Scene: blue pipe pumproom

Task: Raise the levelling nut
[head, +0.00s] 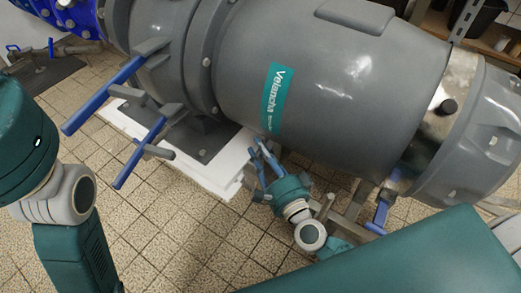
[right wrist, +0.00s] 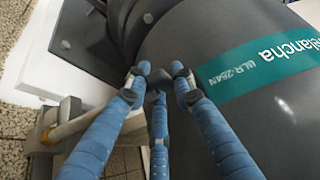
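I cannot make out the levelling nut for certain in either view. My right gripper (head: 262,150) reaches in under the near side of the big grey pump body (head: 330,85).
Blue-handled levers (head: 105,95) stick out at the pump's left. A dark foot plate rests on a white plinth (head: 222,180). A metal support frame (right wrist: 75,125) stands close to my right fingers. Another blue handle (head: 379,217) hangs at the right. Tiled floor (head: 185,225) is clear in front.

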